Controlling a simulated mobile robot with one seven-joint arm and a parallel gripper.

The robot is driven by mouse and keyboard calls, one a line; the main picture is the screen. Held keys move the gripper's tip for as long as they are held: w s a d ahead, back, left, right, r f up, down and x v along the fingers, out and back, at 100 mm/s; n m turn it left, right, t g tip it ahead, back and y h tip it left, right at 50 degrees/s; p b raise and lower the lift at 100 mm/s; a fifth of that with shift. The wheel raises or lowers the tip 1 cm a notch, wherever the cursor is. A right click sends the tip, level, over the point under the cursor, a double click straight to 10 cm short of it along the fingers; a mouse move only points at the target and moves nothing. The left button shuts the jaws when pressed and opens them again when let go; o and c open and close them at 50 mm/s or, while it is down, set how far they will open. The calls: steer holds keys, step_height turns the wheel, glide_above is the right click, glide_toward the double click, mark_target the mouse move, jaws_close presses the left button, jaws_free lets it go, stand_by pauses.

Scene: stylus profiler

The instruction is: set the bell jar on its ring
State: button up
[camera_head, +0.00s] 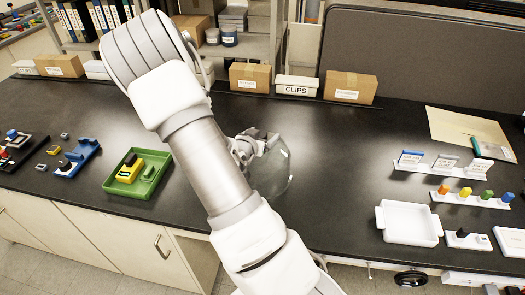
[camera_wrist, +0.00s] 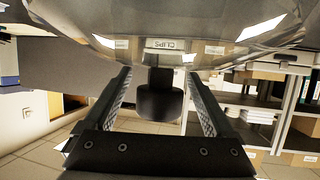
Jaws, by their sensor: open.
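The bell jar (camera_head: 272,172) is a clear glass dome on the black bench, partly hidden behind my arm. In the wrist view its curved glass (camera_wrist: 185,35) fills the top, with a dark knob (camera_wrist: 158,100) pointing down in the picture. My gripper (camera_head: 250,143) is beside the jar's upper part in the head view. In the wrist view my gripper (camera_wrist: 160,85) is open, with one finger on each side of the knob and gaps showing between. I cannot make out the ring; my arm or the jar may hide it.
A green tray (camera_head: 112,186) with a yellow block stands left of my arm. A white tray (camera_head: 410,241) and a row of coloured pegs (camera_head: 470,198) are at right. Boxes (camera_head: 350,88) line the back.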

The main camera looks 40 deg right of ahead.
steer(key=shift+w+d, duration=0.1)
steer(key=shift+d, duration=0.05)
jaws_close()
stand_by(0.4)
